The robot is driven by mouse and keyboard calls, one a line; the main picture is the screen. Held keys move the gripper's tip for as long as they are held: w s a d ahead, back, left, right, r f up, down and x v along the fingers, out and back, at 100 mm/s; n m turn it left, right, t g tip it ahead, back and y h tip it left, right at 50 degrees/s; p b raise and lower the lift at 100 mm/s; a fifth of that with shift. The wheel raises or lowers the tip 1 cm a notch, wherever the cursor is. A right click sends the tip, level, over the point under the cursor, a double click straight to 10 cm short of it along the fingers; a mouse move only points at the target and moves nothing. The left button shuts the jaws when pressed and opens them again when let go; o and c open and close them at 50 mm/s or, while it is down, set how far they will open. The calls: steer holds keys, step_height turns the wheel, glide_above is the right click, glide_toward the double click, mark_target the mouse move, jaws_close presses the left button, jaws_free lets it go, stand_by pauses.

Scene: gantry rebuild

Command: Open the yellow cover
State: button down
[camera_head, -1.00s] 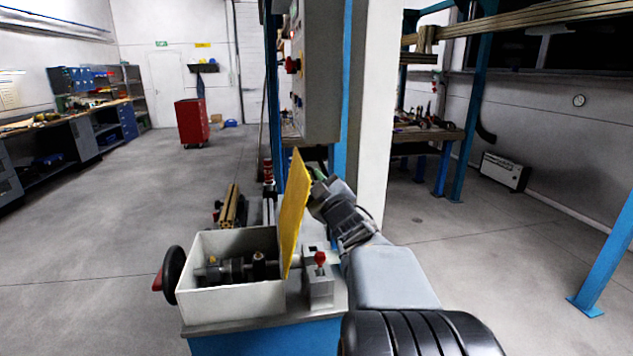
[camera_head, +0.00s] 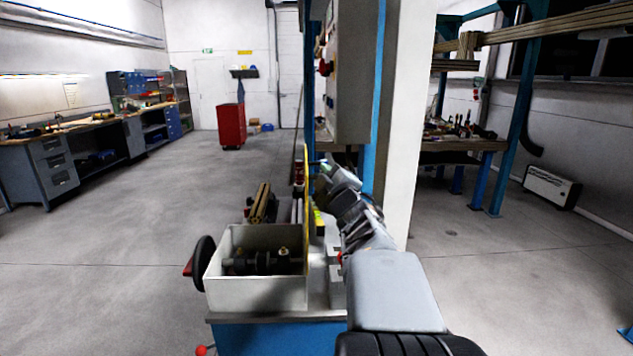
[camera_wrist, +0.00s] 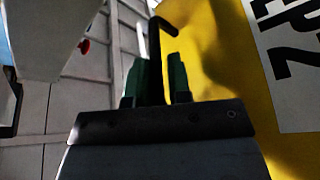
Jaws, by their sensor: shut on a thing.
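The yellow cover (camera_head: 306,205) stands upright, nearly edge-on, along the right side of the pale open-topped box (camera_head: 238,295). Dark shaft parts (camera_head: 262,261) show inside the box. My gripper (camera_head: 322,166) is at the right side of the cover, near its upper part. In the wrist view, the cover's yellow face (camera_wrist: 218,50) fills the right, with a white label in black print. There my gripper's green fingers (camera_wrist: 157,78) are shut on a dark bent handle (camera_wrist: 176,22) beside the cover. The handle's lower part is hidden between the fingers.
A control box (camera_head: 350,75) and a white pillar (camera_head: 408,130) stand close behind my arm. A black handwheel (camera_head: 203,262) sits left of the box. A red cabinet (camera_head: 231,126) and workbench (camera_head: 95,125) are farther back. The floor to the left is clear.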

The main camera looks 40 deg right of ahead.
steer(key=shift+s+r, duration=0.15)
steer(key=shift+r, duration=0.25)
steer(key=c, duration=1.3)
jaws_free()
steer(key=shift+o, duration=0.7)
steer(key=shift+f, duration=0.25)
